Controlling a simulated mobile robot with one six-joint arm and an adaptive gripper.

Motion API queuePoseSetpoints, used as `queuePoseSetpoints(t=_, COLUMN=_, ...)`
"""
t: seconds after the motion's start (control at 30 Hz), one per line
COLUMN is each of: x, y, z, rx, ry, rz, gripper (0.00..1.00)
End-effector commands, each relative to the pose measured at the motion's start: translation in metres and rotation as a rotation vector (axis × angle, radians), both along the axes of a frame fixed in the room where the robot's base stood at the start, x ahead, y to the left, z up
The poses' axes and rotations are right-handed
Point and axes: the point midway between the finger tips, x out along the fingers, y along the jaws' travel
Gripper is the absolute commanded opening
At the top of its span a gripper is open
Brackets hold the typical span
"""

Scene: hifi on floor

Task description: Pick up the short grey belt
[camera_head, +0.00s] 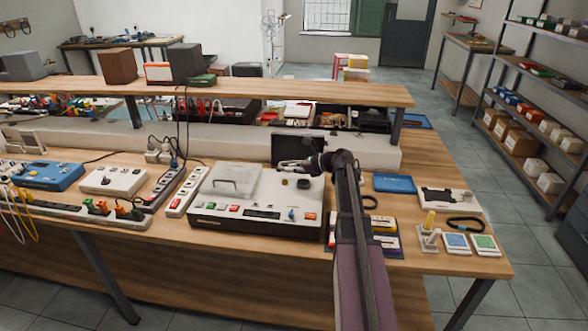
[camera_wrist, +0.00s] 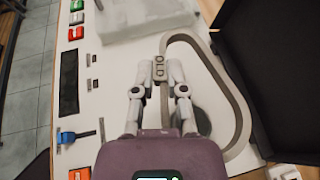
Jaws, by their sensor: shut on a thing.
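The short grey belt (camera_wrist: 238,100) is a narrow grey loop in the wrist view, with a part marked "OLD" (camera_wrist: 159,67) between my fingertips. My gripper (camera_wrist: 160,82) is shut on this part, and the rest of the loop reaches out to the right. The loop appears over or on the white hi-fi deck (camera_wrist: 112,70); I cannot tell whether it is clear of the surface. In the head view my gripper (camera_head: 284,165) is over the back right of the deck (camera_head: 250,221). The belt cannot be made out clearly there.
A dark screen or lid (camera_head: 297,148) stands just behind my gripper. A black belt (camera_head: 465,223), a blue box (camera_head: 394,183) and small cards (camera_head: 456,243) lie on the right of the bench. Power strips (camera_head: 182,194) lie left of the deck. A shelf (camera_head: 230,90) runs above the bench's back.

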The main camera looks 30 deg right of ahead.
Motion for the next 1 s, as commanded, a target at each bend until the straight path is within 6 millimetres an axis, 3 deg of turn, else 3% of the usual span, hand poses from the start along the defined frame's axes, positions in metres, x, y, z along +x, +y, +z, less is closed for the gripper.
queuePoseSetpoints(t=0.03, x=0.000, y=0.000, z=0.009, rx=0.000, ry=0.000, rz=0.000, gripper=0.00)
queuePoseSetpoints(t=0.3, x=0.000, y=0.000, z=0.022, rx=0.000, ry=0.000, rz=0.000, gripper=0.00)
queuePoseSetpoints(t=1.0, x=0.000, y=0.000, z=0.024, rx=0.000, ry=0.000, rz=0.000, gripper=0.00)
